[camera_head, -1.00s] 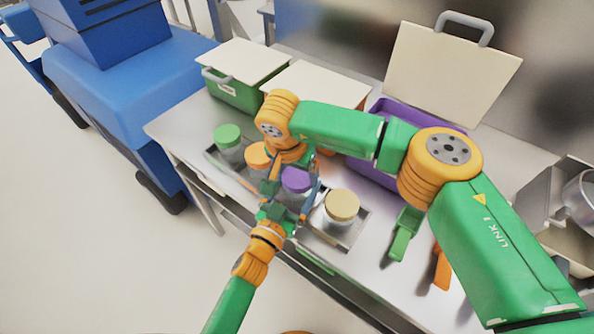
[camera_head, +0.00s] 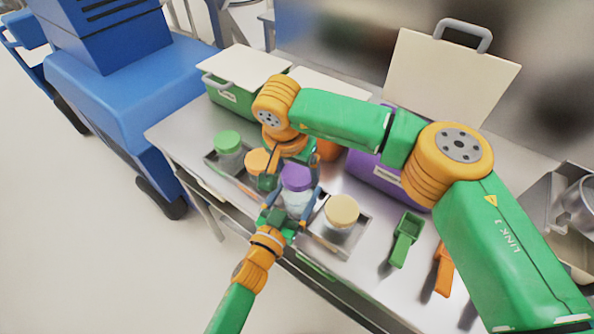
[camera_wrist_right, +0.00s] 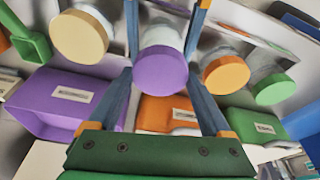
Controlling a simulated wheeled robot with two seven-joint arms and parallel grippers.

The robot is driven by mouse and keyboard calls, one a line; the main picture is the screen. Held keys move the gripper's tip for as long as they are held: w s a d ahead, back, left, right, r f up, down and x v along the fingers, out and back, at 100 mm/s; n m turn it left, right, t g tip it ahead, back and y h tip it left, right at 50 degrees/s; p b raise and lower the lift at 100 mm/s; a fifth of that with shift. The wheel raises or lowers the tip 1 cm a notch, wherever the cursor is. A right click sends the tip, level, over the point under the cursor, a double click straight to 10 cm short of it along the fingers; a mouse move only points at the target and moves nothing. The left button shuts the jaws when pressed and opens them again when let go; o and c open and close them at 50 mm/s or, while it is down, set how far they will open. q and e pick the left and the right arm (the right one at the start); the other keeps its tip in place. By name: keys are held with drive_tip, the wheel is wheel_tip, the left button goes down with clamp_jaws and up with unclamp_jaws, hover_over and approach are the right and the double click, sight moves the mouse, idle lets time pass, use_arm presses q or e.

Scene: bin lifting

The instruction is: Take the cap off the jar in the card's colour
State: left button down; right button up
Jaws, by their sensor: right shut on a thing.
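The purple-capped jar (camera_head: 296,203) is clear, between a jar with an orange cap (camera_head: 258,161) and one with a yellow cap (camera_head: 342,210). A green-capped jar (camera_head: 228,142) stands at the tray's far left end. My right gripper (camera_head: 294,172) reaches from above and is shut on the purple cap (camera_wrist_right: 160,70), with a finger on each side in the right wrist view. My left gripper (camera_head: 292,203) has its fingers on both sides of the purple jar's body; whether they press on it is unclear. The cap appears still on the jar. I cannot make out a colour card.
A grey tray (camera_head: 362,232) holds the jars on the table. Behind are labelled green (camera_head: 232,98), orange and purple (camera_head: 375,172) bins. A cream panel with a grey handle (camera_head: 450,85) stands upright. Green and orange scoops (camera_head: 405,240) lie right. A blue machine (camera_head: 120,90) stands left.

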sight(300, 170)
drive_tip(key=shift+r, duration=1.55)
use_arm(q)
unclamp_jaws()
use_arm(e)
drive_tip(key=shift+s+f, duration=0.1)
drive_tip(key=shift+f, duration=0.15)
use_arm(q)
drive_tip(key=v, duration=1.2)
